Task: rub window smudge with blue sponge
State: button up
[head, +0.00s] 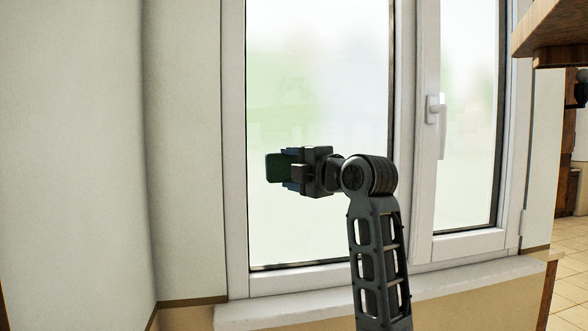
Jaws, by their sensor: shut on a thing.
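My gripper (288,169) is in front of the left window pane (320,90), at its lower left, with its fingers pointing left. It is shut on a small sponge (275,168) whose visible face looks dark green. Bluish strips show above and below the sponge at the fingers. I cannot tell whether the sponge touches the glass. I cannot make out a distinct smudge; the pane shows a blurred pale green and white view, and my arm and gripper hide part of it.
A white frame surrounds the pane. A second window sash with a handle (436,112) is at right. A white sill (250,312) runs below. A wooden shelf edge (550,35) juts in at upper right. A plain wall (70,150) is at left.

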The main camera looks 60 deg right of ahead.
jog(key=shift+s+a+p, duration=0.4)
jog(key=shift+s+a, duration=1.6)
jog(key=shift+a, duration=0.2)
jog(key=shift+a+r+p, duration=0.1)
jog(key=shift+p, duration=0.25)
jog(key=s+a+p, duration=0.2)
jog(key=p, duration=0.2)
jog(key=shift+w+p, duration=0.1)
jog(key=shift+p, duration=0.2)
jog(key=shift+w+d+r+p, duration=0.1)
jog(key=shift+w+d+r, duration=0.2)
jog(key=shift+w+d, duration=0.45)
jog(key=shift+w+d+r+p, duration=0.1)
jog(key=shift+w+d+r, duration=0.15)
jog(key=shift+w+d, duration=0.55)
jog(key=shift+w+d+r+p, duration=0.1)
jog(key=shift+w+d+r, duration=0.2)
jog(key=shift+w+d, duration=0.45)
jog(key=shift+d, duration=0.35)
jog(key=shift+w+d, duration=0.7)
jog(key=shift+d, duration=0.05)
